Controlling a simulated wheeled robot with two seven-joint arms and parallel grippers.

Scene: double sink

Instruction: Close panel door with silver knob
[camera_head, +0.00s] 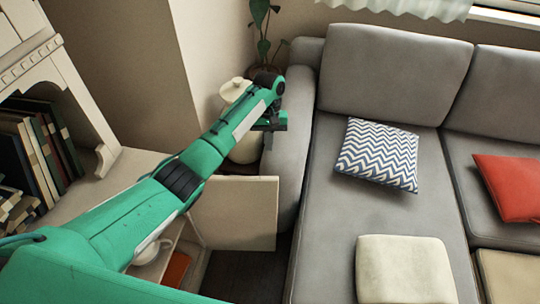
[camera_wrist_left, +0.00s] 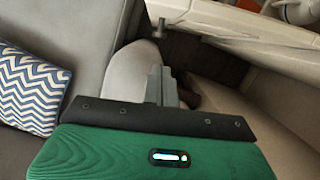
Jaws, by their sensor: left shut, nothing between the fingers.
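The panel door (camera_head: 235,212) stands open at the low cabinet, below my left arm in the head view. In the left wrist view the pale door (camera_wrist_left: 235,25) spans the top right. A small dark knob-like piece (camera_wrist_left: 162,25) shows at its left end; I cannot tell its colour as silver. No knob shows in the head view. My left gripper (camera_head: 268,139) is shut and empty, beyond the door's top edge, between the vase and the sofa arm. Its grey fingers (camera_wrist_left: 160,85) appear apart from the door. My right gripper is not in view.
A grey sofa (camera_head: 330,215) with a zigzag cushion (camera_head: 378,154) bounds the right side. A cream vase (camera_head: 245,150) and a plant (camera_head: 263,30) stand behind my gripper. Books (camera_head: 40,140) fill the upper shelf; a teapot (camera_head: 150,250) sits inside the cabinet. Dark floor (camera_head: 245,275) lies before the door.

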